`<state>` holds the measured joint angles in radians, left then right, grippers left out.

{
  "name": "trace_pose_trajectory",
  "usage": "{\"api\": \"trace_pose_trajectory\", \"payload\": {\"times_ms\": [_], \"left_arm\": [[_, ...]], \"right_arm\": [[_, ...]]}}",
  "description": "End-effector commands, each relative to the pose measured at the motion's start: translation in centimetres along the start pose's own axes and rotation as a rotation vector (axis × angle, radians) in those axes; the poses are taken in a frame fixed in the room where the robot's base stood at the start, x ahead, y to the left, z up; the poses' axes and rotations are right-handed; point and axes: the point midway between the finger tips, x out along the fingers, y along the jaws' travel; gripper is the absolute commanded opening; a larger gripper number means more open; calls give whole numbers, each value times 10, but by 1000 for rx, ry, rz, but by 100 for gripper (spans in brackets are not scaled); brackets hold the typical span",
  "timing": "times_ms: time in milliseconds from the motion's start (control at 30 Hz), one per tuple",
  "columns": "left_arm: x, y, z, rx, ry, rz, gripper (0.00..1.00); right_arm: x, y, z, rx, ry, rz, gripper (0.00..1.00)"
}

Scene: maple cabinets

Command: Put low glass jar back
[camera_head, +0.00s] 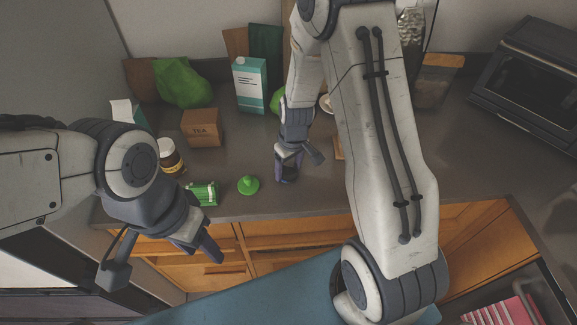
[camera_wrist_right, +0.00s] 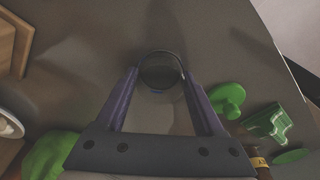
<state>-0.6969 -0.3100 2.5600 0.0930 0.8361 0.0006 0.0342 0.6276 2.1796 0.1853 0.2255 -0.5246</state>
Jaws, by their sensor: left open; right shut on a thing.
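The low glass jar (camera_wrist_right: 161,72), round and clear with a dark rim, is between the fingers of my right gripper (camera_wrist_right: 162,85) in the right wrist view. My right gripper is shut on it, and it is upright at or just above the counter; I cannot tell which. In the head view my right gripper (camera_head: 299,167) points down over the counter, and the jar is hard to make out there. A green lid-like piece with a knob (camera_head: 248,185) lies beside it. My left gripper (camera_head: 163,266) is open and empty in front of the counter edge.
A dark oven (camera_head: 525,80) is at right. The counter's right-middle is fairly clear.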

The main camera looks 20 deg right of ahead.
Motion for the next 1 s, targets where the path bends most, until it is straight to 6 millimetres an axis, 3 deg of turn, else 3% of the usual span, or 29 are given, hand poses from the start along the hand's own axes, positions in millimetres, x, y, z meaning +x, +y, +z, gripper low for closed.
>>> {"api": "trace_pose_trajectory", "payload": {"times_ms": [300,333,400,767,1000], "left_arm": [[5,0,0,0,0,0,50],[5,0,0,0,0,0,50],[3,0,0,0,0,0,50],[-1,0,0,0,0,0,50],[3,0,0,0,0,0,50]], "right_arm": [[4,0,0,0,1,0,2],[4,0,0,0,1,0,74],[3,0,0,0,1,0,100],[-5,0,-1,0,3,1,100],[-50,1,-2,-1,10,3,100]]}}
